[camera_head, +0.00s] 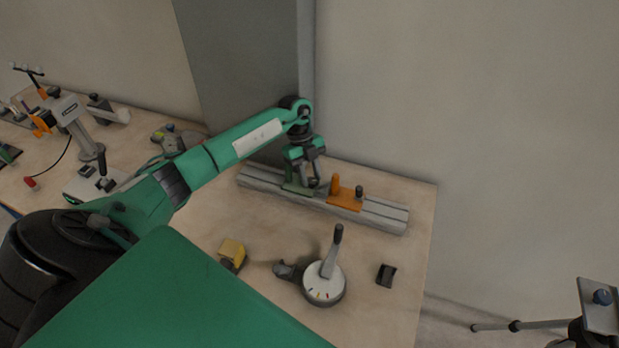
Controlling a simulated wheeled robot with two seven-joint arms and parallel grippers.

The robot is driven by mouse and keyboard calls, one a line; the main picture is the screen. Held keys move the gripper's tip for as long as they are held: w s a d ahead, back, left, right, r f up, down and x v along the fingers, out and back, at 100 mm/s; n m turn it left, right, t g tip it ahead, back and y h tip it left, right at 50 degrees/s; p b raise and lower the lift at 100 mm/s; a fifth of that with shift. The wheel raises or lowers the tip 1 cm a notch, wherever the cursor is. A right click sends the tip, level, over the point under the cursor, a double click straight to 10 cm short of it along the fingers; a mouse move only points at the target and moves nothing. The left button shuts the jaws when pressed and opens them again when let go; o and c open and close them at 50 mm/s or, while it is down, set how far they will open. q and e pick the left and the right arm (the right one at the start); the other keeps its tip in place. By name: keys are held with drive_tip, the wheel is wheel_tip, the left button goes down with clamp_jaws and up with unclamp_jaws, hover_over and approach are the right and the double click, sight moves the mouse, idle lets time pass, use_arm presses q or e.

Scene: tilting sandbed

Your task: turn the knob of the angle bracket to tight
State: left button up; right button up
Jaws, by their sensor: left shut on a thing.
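A grey slotted rail (386,219) lies along the back of the table. An orange angle bracket (345,199) with an upright plate and a dark knob (359,191) sits on it. Left of it, a green bracket-like piece (298,190) sits on the same rail, partly hidden by my gripper. My left gripper (311,180) points down over this green piece, shut on what looks like its small dark knob. The fingers hide most of that knob, so its setting cannot be told. My right gripper is not in view.
A round white dial with a grey lever (326,284) stands at the table's front, near a yellow block (232,252) and a small black block (386,275). Clamps and tools crowd the left side. A tripod (540,325) stands off the table at lower right.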

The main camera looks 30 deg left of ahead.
use_arm(q)
drive_tip(key=m+g+b, duration=0.1)
drive_tip(key=m, duration=0.2)
drive_tip(key=shift+w+d+m+y+b, duration=0.1)
drive_tip(key=shift+w+m+y+b, duration=0.05)
drive_tip(key=shift+m+y+b, duration=0.2)
idle(0.4)
drive_tip(key=o, duration=1)
drive_tip(key=shift+r, duration=0.1)
drive_tip(key=b+v, duration=0.3)
drive_tip(key=v, duration=1)
drive_tip(key=shift+w+r, duration=0.2)
drive_tip(key=shift+r, duration=0.05)
